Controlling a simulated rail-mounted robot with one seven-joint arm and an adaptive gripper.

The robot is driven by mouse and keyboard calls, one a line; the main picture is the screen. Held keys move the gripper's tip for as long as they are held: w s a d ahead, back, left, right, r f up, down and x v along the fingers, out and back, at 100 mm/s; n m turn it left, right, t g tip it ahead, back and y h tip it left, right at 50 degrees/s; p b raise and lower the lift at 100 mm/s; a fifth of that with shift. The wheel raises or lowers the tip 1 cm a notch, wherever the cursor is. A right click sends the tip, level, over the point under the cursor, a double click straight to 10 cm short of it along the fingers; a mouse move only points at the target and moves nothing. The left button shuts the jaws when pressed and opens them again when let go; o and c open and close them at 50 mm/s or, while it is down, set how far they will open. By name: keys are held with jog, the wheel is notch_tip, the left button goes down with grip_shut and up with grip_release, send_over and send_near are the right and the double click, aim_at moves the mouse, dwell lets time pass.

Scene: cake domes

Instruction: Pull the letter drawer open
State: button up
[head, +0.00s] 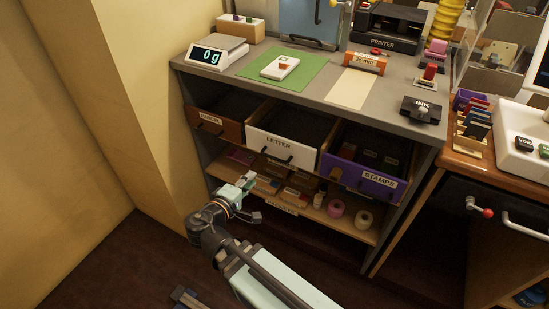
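The white letter drawer (296,150), labelled LETTER, is in the middle of the row under the grey counter in the head view. Its dark inside shows above its front, which stands out from the cabinet. A dark bar handle (276,157) is on the front. My gripper (253,197) is below and left of this handle, in front of the lower shelf. Its pale fingers look spread apart, with nothing seen between them. It appears apart from the drawer.
A brown parcel drawer (208,124) is to the left and a purple stamps drawer (352,176) to the right; their insides also show. The lower shelf (310,212) holds small boxes and tape rolls. A yellow wall (150,100) stands at left. The counter (320,88) carries a scale and printer.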

aim_at(273, 157)
jog(key=x, duration=1.5)
jog(key=shift+w+d, duration=0.15)
jog(key=shift+d, duration=0.05)
grip_shut()
